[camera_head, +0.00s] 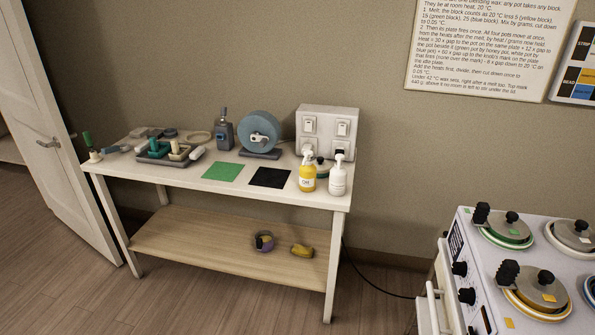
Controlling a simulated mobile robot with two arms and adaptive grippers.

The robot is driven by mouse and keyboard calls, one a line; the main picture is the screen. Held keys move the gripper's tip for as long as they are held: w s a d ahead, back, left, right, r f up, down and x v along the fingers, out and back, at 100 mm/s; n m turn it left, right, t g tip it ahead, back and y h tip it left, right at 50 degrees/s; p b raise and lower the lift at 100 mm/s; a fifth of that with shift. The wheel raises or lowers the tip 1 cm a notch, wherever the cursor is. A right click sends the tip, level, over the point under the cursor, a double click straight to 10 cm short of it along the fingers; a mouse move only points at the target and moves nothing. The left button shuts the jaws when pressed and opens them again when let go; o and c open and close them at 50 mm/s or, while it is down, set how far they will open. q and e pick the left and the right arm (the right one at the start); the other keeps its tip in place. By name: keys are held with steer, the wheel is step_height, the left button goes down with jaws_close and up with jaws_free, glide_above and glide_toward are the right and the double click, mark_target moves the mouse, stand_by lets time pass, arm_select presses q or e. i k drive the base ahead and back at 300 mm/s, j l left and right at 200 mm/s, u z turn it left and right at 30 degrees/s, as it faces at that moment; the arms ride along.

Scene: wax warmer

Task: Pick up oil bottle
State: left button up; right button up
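Two pump bottles stand upright side by side near the right end of the white table (225,190). One is a yellow bottle (307,178) with a pale pump top and a small label. The other is a white bottle (338,181). The label print is too small to read, so I cannot tell for sure which is the oil bottle; the yellow colour suits oil. Neither gripper is in view, and nothing touches the bottles.
A white switch box (328,125) stands behind the bottles. A black mat (270,178) and a green mat (223,172) lie to their left, with a blue-grey roll (259,131) behind. The white stove (476,258) with several lidded pots stands at right. Floor (190,300) in front is clear.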

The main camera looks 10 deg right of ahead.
mark_target(307, 174)
steer(key=i+j+z, duration=0.15)
steer(key=i, duration=0.25)
steer(key=i+j+z, duration=0.15)
steer(key=i, duration=0.25)
steer(key=i+j+z, duration=0.15)
steer(key=i+j, duration=0.1)
steer(key=i, duration=0.1)
